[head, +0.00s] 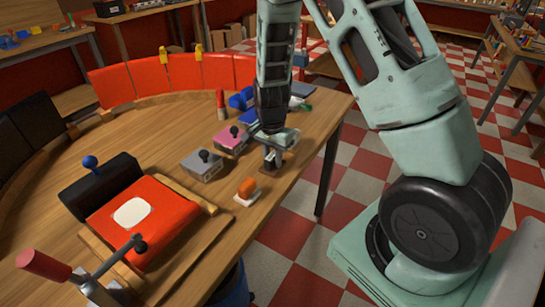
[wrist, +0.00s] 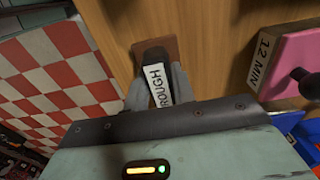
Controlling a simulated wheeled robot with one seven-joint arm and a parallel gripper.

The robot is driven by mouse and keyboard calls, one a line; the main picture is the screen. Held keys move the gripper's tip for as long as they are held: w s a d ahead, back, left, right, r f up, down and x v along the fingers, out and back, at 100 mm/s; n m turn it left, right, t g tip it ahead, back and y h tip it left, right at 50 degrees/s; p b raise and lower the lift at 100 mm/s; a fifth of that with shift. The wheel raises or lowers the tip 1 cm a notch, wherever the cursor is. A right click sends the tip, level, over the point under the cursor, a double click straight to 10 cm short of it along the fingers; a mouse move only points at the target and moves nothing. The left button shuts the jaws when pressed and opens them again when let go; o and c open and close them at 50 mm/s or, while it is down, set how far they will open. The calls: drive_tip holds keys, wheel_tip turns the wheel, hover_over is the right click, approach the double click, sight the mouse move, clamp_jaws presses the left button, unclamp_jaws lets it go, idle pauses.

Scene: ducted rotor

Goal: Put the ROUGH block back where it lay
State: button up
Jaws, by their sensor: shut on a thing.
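The ROUGH block (wrist: 156,84) is dark with a white label reading "ROUGH". My gripper (wrist: 157,92) is shut on it, with a finger on each side, in the wrist view. A reddish-brown square patch (wrist: 141,47) lies on the wooden table just beyond and beneath the block. I cannot tell whether the block touches it. In the head view my gripper (head: 272,157) is low over the right edge of the table, and the block is mostly hidden there.
A pink "12 MIN" box (wrist: 288,62) with a dark knob stands to the right; it also shows in the head view (head: 232,138). A grey box (head: 202,165) and an orange piece on a white base (head: 247,190) are near. The table edge and checkered floor (wrist: 45,75) are close.

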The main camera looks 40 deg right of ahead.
sight(272, 155)
drive_tip(key=shift+f, duration=0.2)
drive_tip(key=o, duration=1)
drive_tip(key=shift+c, duration=0.2)
wheel_tip(272, 155, up, 12)
drive_tip(key=s+a+r+n+y, duration=0.1)
drive_tip(key=s+a+r+n, duration=0.1)
drive_tip(key=s+a+n, duration=0.5)
drive_tip(key=s+a+r+n, duration=0.3)
drive_tip(key=a+n, duration=0.1)
drive_tip(key=a, duration=0.7)
drive_tip(key=s+a+n, duration=0.3)
drive_tip(key=s+n, duration=0.2)
drive_tip(key=s, duration=0.2)
drive_tip(key=s+a+r+n, duration=0.1)
drive_tip(key=s+a+n, duration=0.2)
drive_tip(key=s+n, duration=0.2)
drive_tip(key=shift+s+a+r+n, duration=0.2)
drive_tip(key=shift+s+n, duration=0.2)
drive_tip(key=shift+s, duration=0.7)
